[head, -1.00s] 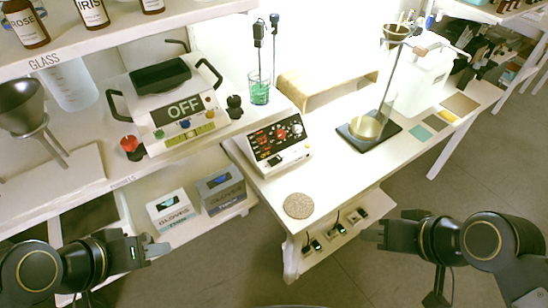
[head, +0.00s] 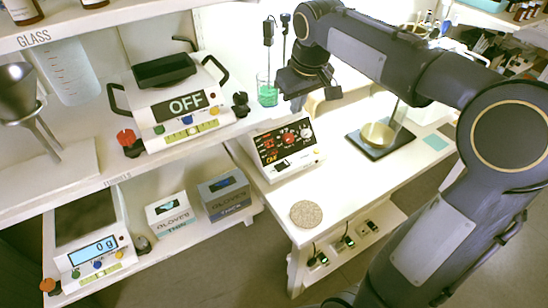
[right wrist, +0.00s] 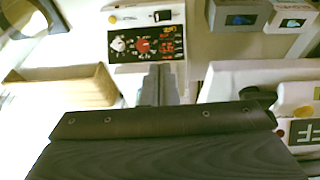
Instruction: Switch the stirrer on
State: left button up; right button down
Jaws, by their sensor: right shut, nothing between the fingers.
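A white box with a black control panel (head: 284,146) stands on the right bench; it carries a red knob, a pale dial, red-lit digits and a small dark switch (head: 283,165) low on its front. It looks like the stirrer, but no label says so. In the right wrist view the panel (right wrist: 146,43) appears upside down, beyond my fingers, with the dark switch (right wrist: 163,15) above it. My right gripper (head: 308,88) is shut and empty, above and behind the box, apart from it. Its closed fingers (right wrist: 160,85) point toward the panel. My left gripper is out of view.
A device reading OFF (head: 187,104) stands on the left shelf. A beaker of green liquid (head: 267,93) stands near my right gripper.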

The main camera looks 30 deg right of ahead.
aim_at(285, 162)
jog(key=x, duration=0.7)
jog(key=b+x, duration=0.1)
jog(key=x, duration=0.7)
jog(key=s+b+x, duration=0.1)
jog(key=x, duration=0.7)
jog(key=shift+d+f, duration=0.15)
jog(key=shift+f, duration=0.45)
